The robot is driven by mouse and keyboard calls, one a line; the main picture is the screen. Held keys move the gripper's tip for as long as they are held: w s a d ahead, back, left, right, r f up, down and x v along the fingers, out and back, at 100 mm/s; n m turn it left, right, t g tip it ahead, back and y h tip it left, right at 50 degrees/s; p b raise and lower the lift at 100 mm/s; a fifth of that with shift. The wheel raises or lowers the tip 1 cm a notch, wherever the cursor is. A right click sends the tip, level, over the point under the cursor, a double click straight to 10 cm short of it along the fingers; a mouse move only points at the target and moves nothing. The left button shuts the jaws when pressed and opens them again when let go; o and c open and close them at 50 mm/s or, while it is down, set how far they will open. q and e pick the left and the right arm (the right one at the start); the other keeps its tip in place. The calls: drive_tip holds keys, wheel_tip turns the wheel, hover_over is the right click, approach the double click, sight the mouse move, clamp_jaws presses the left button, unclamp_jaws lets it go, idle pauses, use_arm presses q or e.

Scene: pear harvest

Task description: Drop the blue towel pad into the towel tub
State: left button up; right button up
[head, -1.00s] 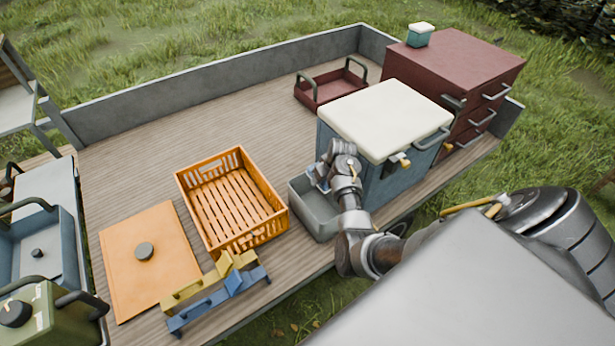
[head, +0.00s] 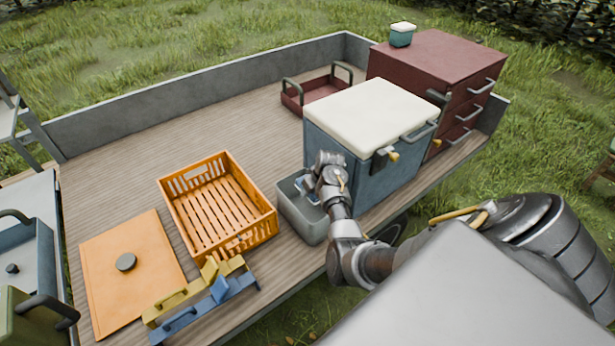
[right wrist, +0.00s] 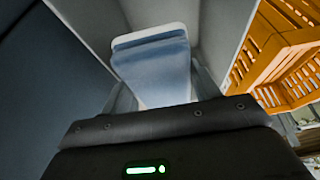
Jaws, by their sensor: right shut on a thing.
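The towel tub (head: 309,227) is a grey open box on the cart's wooden deck, between the orange crate and the cooler. My right gripper (head: 312,192) is over the tub's opening in the head view, and my arm hides part of the tub. In the right wrist view, the blue towel pad (right wrist: 152,65) is held in the shut right gripper (right wrist: 150,95), with the tub's pale grey walls (right wrist: 212,35) around it. I cannot tell whether the pad touches the tub's floor. My left gripper is not in view.
The orange crate (head: 250,236) stands left of the tub. The blue cooler with a white lid (head: 371,117) stands close on its right. An orange board (head: 115,285) and yellow and blue handled pieces (head: 215,297) lie at the front left. Open deck (head: 200,140) lies behind the crate.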

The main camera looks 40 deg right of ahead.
drive_tip(key=o, duration=0.7)
drive_tip(key=shift+r, duration=0.1)
drive_tip(key=o, duration=0.3)
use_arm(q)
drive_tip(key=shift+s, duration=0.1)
use_arm(e)
drive_tip(key=shift+o, duration=0.2)
use_arm(q)
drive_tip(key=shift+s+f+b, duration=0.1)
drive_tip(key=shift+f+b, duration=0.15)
drive_tip(key=shift+b, duration=0.05)
use_arm(e)
drive_tip(key=v, duration=1)
drive_tip(key=shift+s+r, duration=0.2)
drive_tip(key=shift+r, duration=0.15)
